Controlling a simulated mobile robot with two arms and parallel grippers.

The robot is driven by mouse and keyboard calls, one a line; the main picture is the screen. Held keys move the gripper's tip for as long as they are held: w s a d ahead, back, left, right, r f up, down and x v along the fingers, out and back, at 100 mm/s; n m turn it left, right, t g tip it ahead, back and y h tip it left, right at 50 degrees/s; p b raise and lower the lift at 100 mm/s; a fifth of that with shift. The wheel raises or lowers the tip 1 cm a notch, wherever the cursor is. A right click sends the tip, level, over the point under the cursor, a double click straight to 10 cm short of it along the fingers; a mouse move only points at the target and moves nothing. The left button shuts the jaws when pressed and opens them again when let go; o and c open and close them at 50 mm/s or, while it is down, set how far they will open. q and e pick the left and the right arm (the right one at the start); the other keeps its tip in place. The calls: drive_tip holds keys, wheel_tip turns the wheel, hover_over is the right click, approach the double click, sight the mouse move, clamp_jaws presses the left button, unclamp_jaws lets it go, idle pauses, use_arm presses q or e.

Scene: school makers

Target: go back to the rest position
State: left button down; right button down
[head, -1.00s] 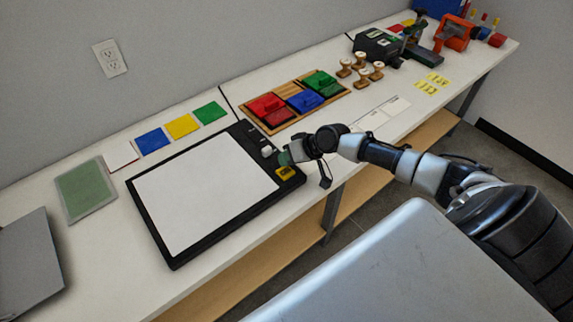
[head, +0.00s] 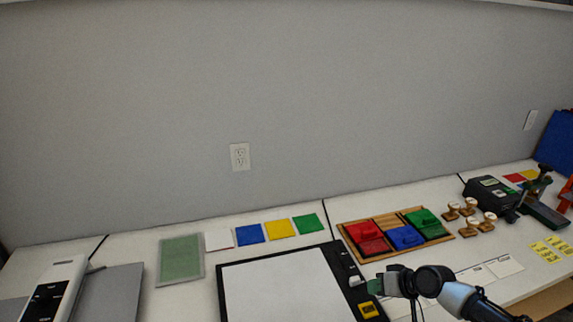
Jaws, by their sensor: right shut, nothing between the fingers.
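My right gripper (head: 385,285) is in the lower right of the head view, over the right edge of the black-framed board (head: 280,285). Its arm comes in from the bottom right. Its fingers are small here and shut, with nothing seen held between them. A green piece shows right at the fingertips, and I cannot tell whether it is part of the gripper. My left gripper is not in view.
A wooden tray (head: 389,220) with red, blue and green blocks lies behind the gripper. Wooden stamps (head: 470,208) and a dark machine (head: 492,190) stand to the right. Coloured squares (head: 280,228), a green mat (head: 180,260) and a grey device (head: 110,292) are to the left.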

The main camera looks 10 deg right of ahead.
drive_tip(key=s+a+f+n+g, duration=0.3)
drive_tip(key=s+a+n, duration=0.2)
drive_tip(key=s+a, duration=1.05)
drive_tip(key=s+d+r+m+h, duration=0.1)
drive_tip(key=s+d+r+h, duration=0.15)
drive_tip(key=s, duration=0.35)
drive_tip(key=s+d+r+m+h, duration=0.1)
drive_tip(key=s+r+h, duration=0.2)
drive_tip(key=s, duration=0.4)
wheel_tip(320, 180, down, 26)
drive_tip(key=g, duration=0.2)
drive_tip(key=s+d+f+g+b, duration=0.1)
drive_tip(key=s+d+f, duration=0.1)
drive_tip(key=s+f, duration=1.4)
drive_tip(key=shift+s+d+f+b, duration=0.15)
drive_tip(key=shift+d+f+b, duration=0.2)
drive_tip(key=shift+f, duration=0.4)
